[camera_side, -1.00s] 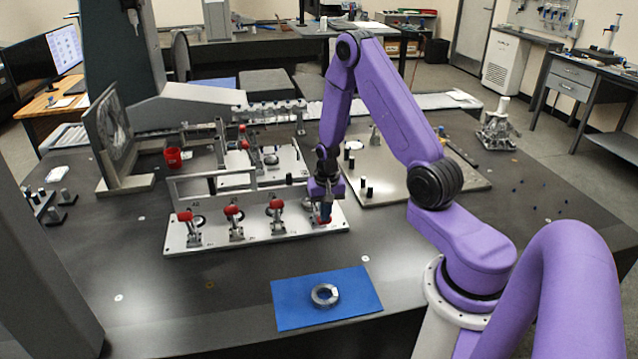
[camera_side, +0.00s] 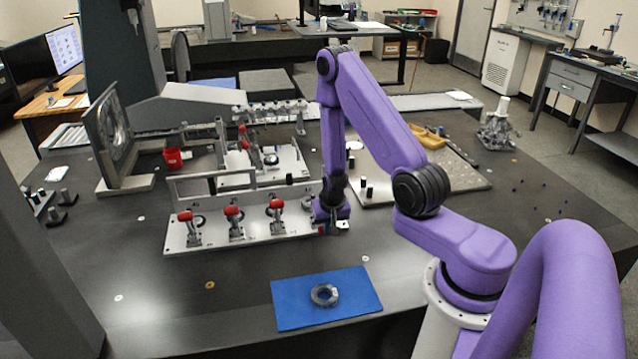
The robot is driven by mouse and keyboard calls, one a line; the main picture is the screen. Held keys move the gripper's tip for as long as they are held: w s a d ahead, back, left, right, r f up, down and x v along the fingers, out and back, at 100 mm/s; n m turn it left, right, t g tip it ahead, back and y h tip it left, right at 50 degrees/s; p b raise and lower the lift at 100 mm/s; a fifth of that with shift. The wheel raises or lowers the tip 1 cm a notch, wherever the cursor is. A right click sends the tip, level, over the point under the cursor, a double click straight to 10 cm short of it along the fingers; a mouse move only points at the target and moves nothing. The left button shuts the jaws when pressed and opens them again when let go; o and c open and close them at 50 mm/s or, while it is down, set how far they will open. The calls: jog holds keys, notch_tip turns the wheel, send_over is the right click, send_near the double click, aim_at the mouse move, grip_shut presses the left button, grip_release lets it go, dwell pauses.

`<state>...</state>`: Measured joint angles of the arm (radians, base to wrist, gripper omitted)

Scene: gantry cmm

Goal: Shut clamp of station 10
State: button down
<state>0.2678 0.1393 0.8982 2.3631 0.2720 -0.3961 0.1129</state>
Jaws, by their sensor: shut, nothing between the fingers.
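A light metal fixture plate (camera_side: 260,238) carries a row of toggle clamps with red handles. The left clamp (camera_side: 186,217), the middle clamp (camera_side: 233,212) and the right clamp (camera_side: 276,205) stand clear, handles raised. My gripper (camera_side: 331,231) is shut and empty, low at the plate's right end. It covers the place of the row's end clamp, so that clamp's handle position is hidden; a small red bit shows beside the fingers. I cannot read the station numbers, so which clamp is station 10 cannot be told.
A rail frame (camera_side: 215,176) stands behind the clamps. A second fixture (camera_side: 290,162) with red-handled clamps lies further back. A blue mat (camera_side: 290,304) with a metal ring (camera_side: 325,295) lies in front. The table's front left is mostly bare.

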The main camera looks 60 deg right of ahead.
jog(key=shift+s+a+f, duration=0.15)
jog(key=shift+f, duration=0.15)
jog(key=shift+r, duration=0.15)
dwell(0.3)
jog(key=v, duration=1.2)
dwell(0.3)
jog(key=a+r+n+y, duration=0.25)
jog(key=a+n, duration=0.25)
jog(key=a, duration=0.4)
jog(key=a+r+n+y, duration=0.2)
jog(key=a+r+n, duration=0.25)
jog(key=a, duration=0.45)
jog(key=s+r+n+g+h, duration=0.1)
jog(key=s+r+n, duration=0.2)
jog(key=s+n, duration=0.3)
jog(key=s+a+r+n+g+h, duration=0.1)
jog(key=s+r+n, duration=0.2)
jog(key=s, duration=1)
jog(key=n, duration=0.3)
jog(key=shift+s+a+r, duration=0.3)
jog(key=shift+s+r, duration=0.05)
jog(key=shift+r, duration=0.05)
